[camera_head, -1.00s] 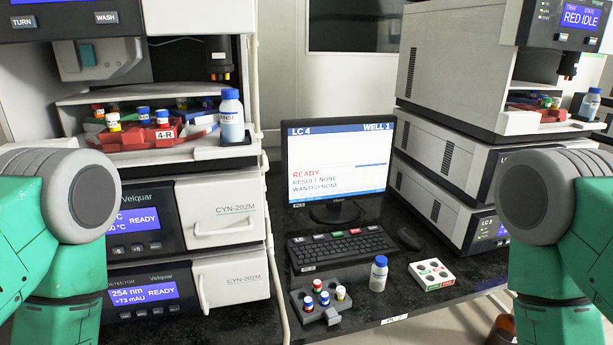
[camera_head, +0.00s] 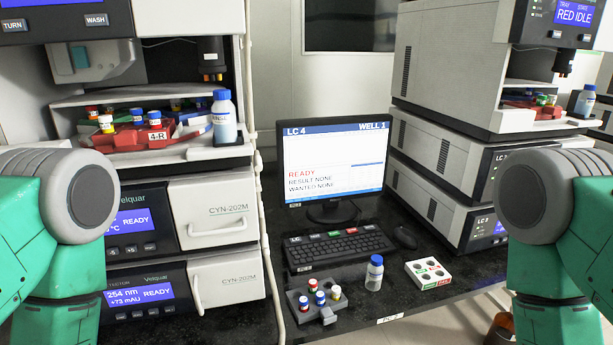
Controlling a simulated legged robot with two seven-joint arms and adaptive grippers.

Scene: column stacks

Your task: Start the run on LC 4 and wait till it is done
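The monitor (camera_head: 333,165) stands on the black bench. Its screen reads LC 4, WELL 1, a red READY, RESULT NONE and WANTED NONE. A black keyboard (camera_head: 340,247) with a few coloured keys lies in front of it. The left column stack (camera_head: 216,209) shows displays reading READY, and its tray (camera_head: 155,137) labelled 4-R holds several capped vials under a needle unit. Both my arms show only as green links with grey joints at the left and right edges. Neither gripper is in view.
A grey vial rack (camera_head: 318,303), a blue-capped bottle (camera_head: 374,273) and a white block with coloured marks (camera_head: 435,273) stand before the keyboard. A mouse (camera_head: 404,238) lies right of it. Another bottle (camera_head: 224,119) stands beside the red tray. A second stack (camera_head: 450,110) at right shows RED IDLE.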

